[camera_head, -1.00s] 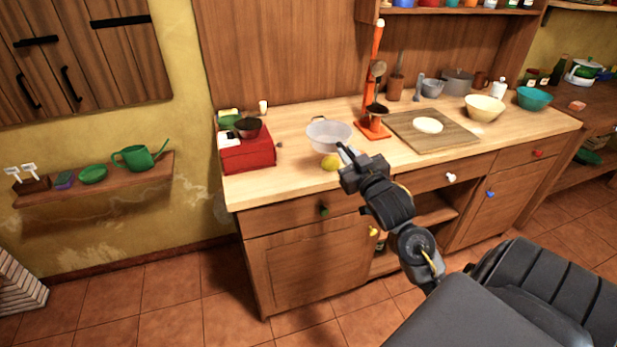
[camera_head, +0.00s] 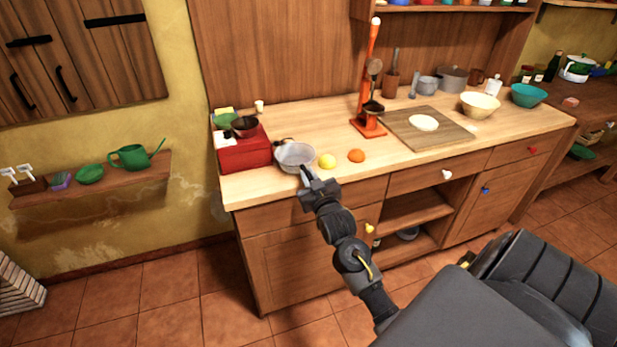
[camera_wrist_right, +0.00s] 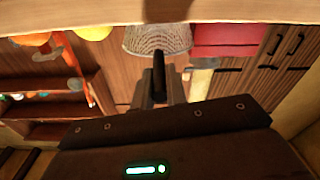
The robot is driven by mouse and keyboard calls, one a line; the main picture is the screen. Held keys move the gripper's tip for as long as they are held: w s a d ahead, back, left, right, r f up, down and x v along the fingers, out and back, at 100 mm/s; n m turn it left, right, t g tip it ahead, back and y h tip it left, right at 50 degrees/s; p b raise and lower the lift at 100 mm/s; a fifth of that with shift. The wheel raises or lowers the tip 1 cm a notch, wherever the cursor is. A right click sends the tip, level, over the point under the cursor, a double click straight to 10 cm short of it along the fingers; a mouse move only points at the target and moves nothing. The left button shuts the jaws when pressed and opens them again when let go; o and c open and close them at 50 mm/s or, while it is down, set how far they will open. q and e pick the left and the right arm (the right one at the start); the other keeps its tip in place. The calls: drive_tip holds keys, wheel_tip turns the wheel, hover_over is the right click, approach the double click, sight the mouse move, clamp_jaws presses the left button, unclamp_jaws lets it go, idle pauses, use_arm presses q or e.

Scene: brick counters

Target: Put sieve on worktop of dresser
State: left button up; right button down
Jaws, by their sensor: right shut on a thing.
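The sieve (camera_head: 294,155) is a pale, bowl-shaped mesh piece at the front left of the dresser's wooden worktop (camera_head: 310,122), right of a red box. Its mesh also shows in the right wrist view (camera_wrist_right: 158,38), close to the worktop surface; whether it touches cannot be told. My right gripper (camera_head: 307,177) reaches in over the worktop's front edge and is shut on the near side of the sieve. Its fingers show dark in the wrist view (camera_wrist_right: 159,75). My left gripper is not in view.
The red box (camera_head: 245,153) stands just left of the sieve. A lemon (camera_head: 327,161) and an orange (camera_head: 356,156) lie just right of it. An orange press (camera_head: 368,125) and a cutting board (camera_head: 397,128) stand further right. Worktop behind the sieve is clear.

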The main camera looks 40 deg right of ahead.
drive_tip(key=shift+f, duration=0.15)
drive_tip(key=c, duration=1.4)
unclamp_jaws()
drive_tip(key=shift+f, duration=0.1)
drive_tip(key=shift+s, duration=0.15)
drive_tip(key=b+v, duration=0.1)
drive_tip(key=v, duration=1)
drive_tip(key=shift+s+a+b, duration=0.15)
drive_tip(key=shift+s+b, duration=0.15)
drive_tip(key=shift+b, duration=0.1)
